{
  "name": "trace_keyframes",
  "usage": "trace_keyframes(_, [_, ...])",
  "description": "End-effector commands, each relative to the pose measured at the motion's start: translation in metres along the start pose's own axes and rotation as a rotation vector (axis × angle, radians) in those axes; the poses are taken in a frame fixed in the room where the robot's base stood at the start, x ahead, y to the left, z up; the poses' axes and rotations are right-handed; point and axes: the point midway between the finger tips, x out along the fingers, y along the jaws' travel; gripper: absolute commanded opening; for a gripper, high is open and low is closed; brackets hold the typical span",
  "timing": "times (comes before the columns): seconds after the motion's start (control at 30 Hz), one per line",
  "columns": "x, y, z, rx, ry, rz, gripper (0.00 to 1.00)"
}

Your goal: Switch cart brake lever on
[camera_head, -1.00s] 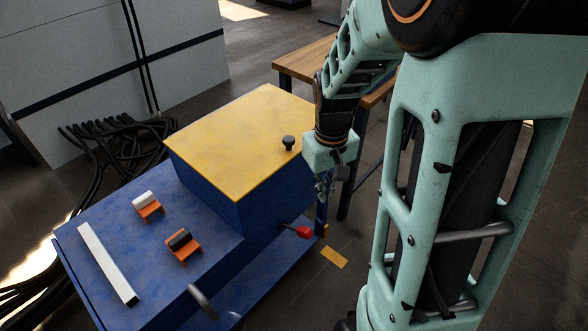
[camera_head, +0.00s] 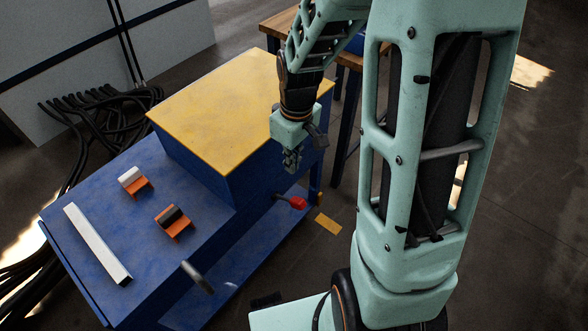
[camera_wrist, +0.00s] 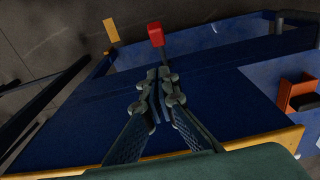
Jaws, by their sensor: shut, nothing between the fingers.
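The red-tipped lever (camera_head: 297,203) sticks out from the side of the blue cart (camera_head: 92,262), below its yellow top (camera_head: 235,120). I take it for the cart brake lever. Its red knob also shows in the wrist view (camera_wrist: 155,34), just beyond my fingertips. My gripper (camera_head: 291,170) points down beside the cart's side, a little above the red knob and apart from it. In the wrist view my gripper (camera_wrist: 158,98) has its fingers together with nothing between them.
On the cart's lower deck lie a white bar (camera_head: 97,244) and two orange holders (camera_head: 174,222) with rollers. A grey handle (camera_head: 197,277) stands at the front. A yellow floor mark (camera_head: 328,223) lies near the lever. A wooden table (camera_head: 281,22) stands behind.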

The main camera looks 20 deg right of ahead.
Motion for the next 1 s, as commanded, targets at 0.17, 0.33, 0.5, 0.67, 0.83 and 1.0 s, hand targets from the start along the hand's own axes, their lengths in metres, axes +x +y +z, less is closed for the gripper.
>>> trace_keyframes(0.17, [0.044, -0.001, 0.001, 0.0, -0.004, -0.003, 0.0])
trace_keyframes(0.33, [0.08, -0.001, 0.001, 0.0, -0.003, -0.002, 0.0])
trace_keyframes(0.5, [0.1, 0.0, 0.014, 0.001, -0.002, 0.0, 0.0])
trace_keyframes(0.67, [0.109, 0.0, 0.021, 0.002, -0.001, 0.0, 0.0])
trace_keyframes(0.83, [0.111, 0.0, 0.023, 0.001, 0.0, 0.001, 0.0])
trace_keyframes(1.0, [0.11, 0.0, 0.022, 0.001, 0.0, 0.001, 0.0])
